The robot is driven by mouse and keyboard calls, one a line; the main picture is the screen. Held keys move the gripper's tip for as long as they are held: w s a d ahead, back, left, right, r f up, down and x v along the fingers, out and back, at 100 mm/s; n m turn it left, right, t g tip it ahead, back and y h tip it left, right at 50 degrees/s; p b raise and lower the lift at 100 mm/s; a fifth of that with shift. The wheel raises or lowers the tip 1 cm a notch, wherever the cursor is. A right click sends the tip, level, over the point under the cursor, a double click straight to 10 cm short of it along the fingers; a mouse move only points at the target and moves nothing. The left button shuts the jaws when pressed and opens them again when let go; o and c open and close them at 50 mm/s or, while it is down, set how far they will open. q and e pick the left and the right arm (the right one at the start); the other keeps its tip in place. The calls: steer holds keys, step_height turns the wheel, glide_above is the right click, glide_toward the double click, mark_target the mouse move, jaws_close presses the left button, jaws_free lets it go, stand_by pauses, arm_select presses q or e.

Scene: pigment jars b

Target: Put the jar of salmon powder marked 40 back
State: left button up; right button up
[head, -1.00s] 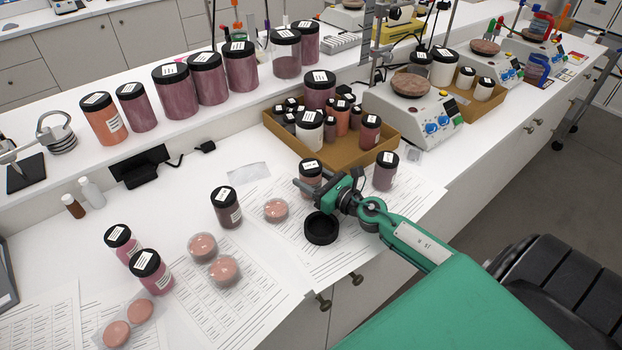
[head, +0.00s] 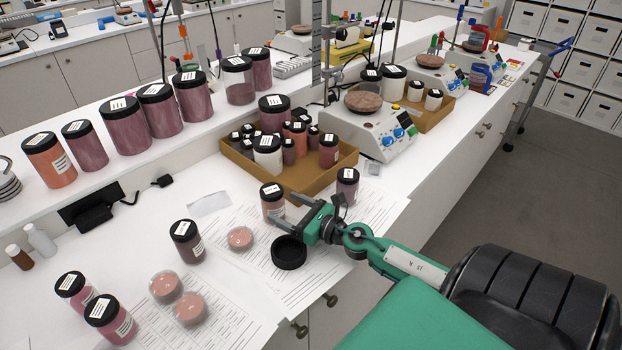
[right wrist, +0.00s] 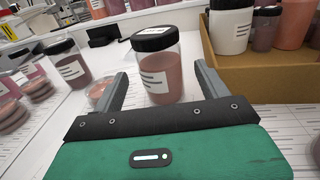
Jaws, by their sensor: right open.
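A clear jar of salmon-pink powder with a black lid (head: 273,205) stands upright on the paper sheets, in front of the cardboard tray. In the right wrist view the same jar (right wrist: 160,82) stands upright between and just beyond my fingertips, with a white label. Its number is too small to read. My right gripper (head: 284,212) is open and level with the jar, one finger to each side; in the right wrist view the gripper (right wrist: 161,76) has visible gaps beside the jar. My left gripper is out of view.
The cardboard tray (head: 300,190) holds several jars. A black round dish (head: 289,252) lies below my gripper. A dark-lidded jar (head: 347,186) stands right of it, another (head: 187,242) to the left. Larger jars (head: 124,125) line the raised shelf. Petri dishes (head: 240,238) lie nearby.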

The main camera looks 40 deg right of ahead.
steer(key=b+v, duration=0.2)
steer(key=v, duration=0.4)
steer(key=shift+s, duration=0.15)
steer(key=shift+s+r+b, duration=0.1)
steer(key=shift+s+b, duration=0.2)
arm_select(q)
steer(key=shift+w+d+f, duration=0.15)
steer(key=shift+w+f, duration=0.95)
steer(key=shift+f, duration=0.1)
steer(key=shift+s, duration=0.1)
